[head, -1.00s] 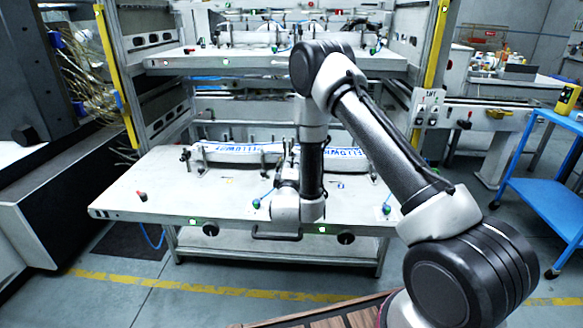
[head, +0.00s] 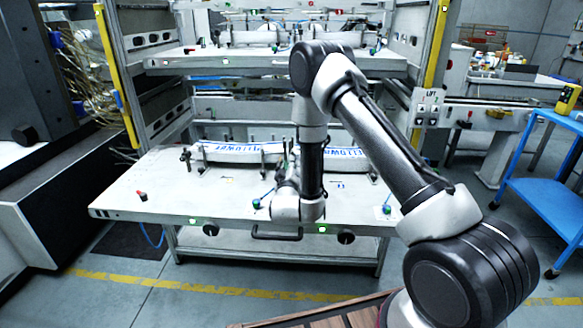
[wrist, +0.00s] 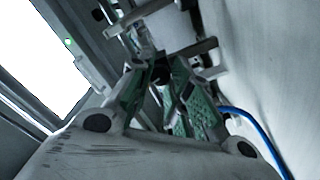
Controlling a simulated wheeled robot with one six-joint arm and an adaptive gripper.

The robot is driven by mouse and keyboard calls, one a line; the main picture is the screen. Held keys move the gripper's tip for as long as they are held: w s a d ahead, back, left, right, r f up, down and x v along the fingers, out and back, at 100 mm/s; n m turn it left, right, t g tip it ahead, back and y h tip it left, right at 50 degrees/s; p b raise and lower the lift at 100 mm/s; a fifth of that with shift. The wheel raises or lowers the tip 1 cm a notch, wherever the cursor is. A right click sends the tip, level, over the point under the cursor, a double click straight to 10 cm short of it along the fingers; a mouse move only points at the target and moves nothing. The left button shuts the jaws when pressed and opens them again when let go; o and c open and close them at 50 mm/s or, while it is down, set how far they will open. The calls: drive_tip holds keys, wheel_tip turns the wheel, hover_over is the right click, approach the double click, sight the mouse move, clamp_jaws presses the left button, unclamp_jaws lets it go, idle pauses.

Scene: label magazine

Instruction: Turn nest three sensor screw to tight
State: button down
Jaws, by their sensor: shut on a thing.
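In the wrist view my gripper (wrist: 163,86) has its green-padded fingers closed around a small black knob (wrist: 162,74), which appears to be the sensor screw. The fingers hide much of it, and I cannot read a nest number or how tight it is. In the head view my own arm hides the gripper and that screw, at the middle of the lower shelf (head: 150,185). A white strip with blue lettering (head: 245,150) lies in the holders along the back of this shelf.
Metal rods and brackets (wrist: 193,47) stand close beside the fingers in the wrist view. A blue cable (wrist: 255,122) curves to the right. A green-topped sensor (head: 256,204) stands left of my arm. The upper shelf (head: 260,62) overhangs behind.

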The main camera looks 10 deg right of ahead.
drive_tip(key=shift+s+d+f, duration=0.1)
drive_tip(key=shift+f, duration=0.1)
drive_tip(key=c, duration=1.4)
unclamp_jaws()
drive_tip(key=shift+o, duration=0.5)
drive_tip(key=shift+r, duration=0.1)
drive_tip(key=v, duration=1.2)
